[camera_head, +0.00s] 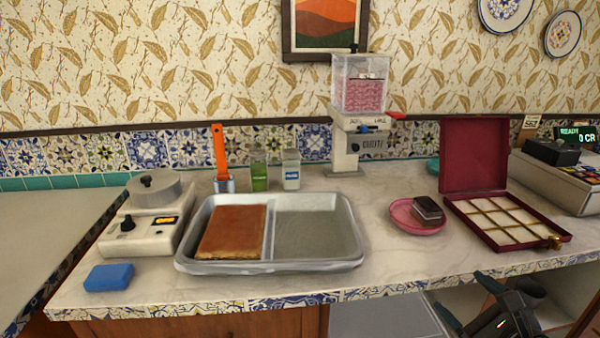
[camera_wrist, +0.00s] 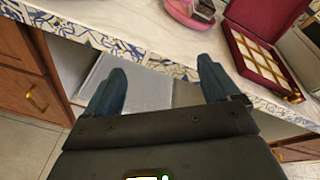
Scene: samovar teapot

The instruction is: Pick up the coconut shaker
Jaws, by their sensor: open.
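Two small clear shakers stand side by side at the back of the counter, behind the metal tray. One has green contents (camera_head: 259,172); the other has white contents and a blue-and-white label (camera_head: 291,170). The labels are too small to read, but the white one looks like the coconut shaker. My gripper (camera_head: 468,300) is at the lower right, in front of and below the counter edge, far from the shakers. In the wrist view my gripper (camera_wrist: 161,66) has its two dark blue fingers wide apart with nothing between them. The shakers are outside that view.
The metal tray (camera_head: 352,262) holds a brown slab (camera_head: 232,232). An orange-handled tool (camera_head: 219,152) stands left of the shakers, and a dispenser (camera_head: 345,150) right of them. A pink plate (camera_head: 405,215) and open red box (camera_head: 475,155) are at right. Counter between tray and plate is clear.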

